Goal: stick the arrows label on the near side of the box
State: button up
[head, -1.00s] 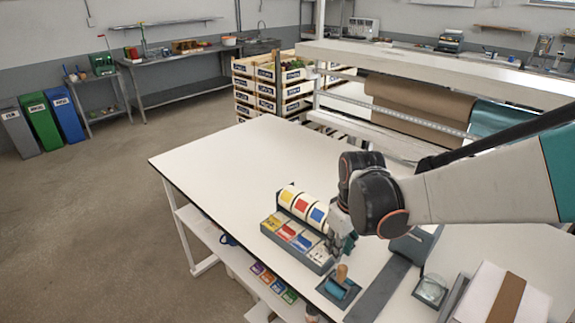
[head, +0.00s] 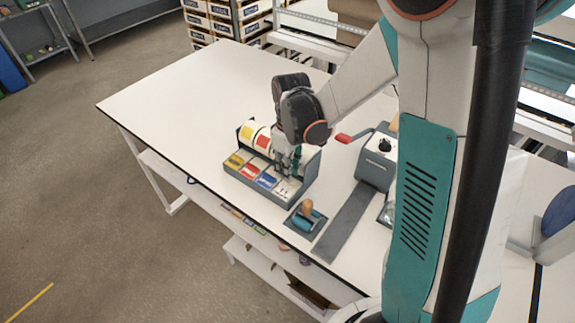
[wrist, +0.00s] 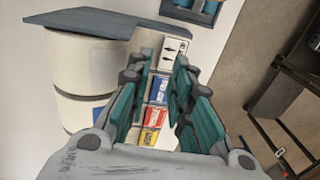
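The arrows label is the white tile with black arrows (wrist: 174,52) at the end of the label dispenser's row; in the head view this white tile (head: 287,188) is at the dispenser's right end. The grey dispenser (head: 236,178) holds large label rolls behind the tiles. My gripper (wrist: 163,78) is open above the dispenser, its teal fingers spread either side of the tile row, with the arrows label just beyond the fingertips. The head view shows my gripper (head: 289,162) low over the dispenser's right part. I cannot make out the box in the current views; my arm covers much of the right side.
A roller with a wooden handle (head: 307,210) lies in a tray right of the dispenser. A grey strip (head: 345,222) and a grey device with a red lever (head: 376,158) are farther right. The table's left part (head: 180,95) is clear.

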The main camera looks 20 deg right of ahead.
jog(key=shift+a+f+b, duration=0.15)
jog(key=shift+f+b, duration=1.9)
jog(key=shift+f, duration=0.85)
jog(key=shift+s, duration=0.1)
jog(key=shift+c, duration=0.2)
grip_shut()
jog(key=shift+r+p, duration=1.8)
jog(key=shift+r, duration=1.2)
notch_tip(320, 180, up, 7)
jog(key=p, duration=0.5)
send_over(287, 189)
jog(key=shift+b, duration=0.3)
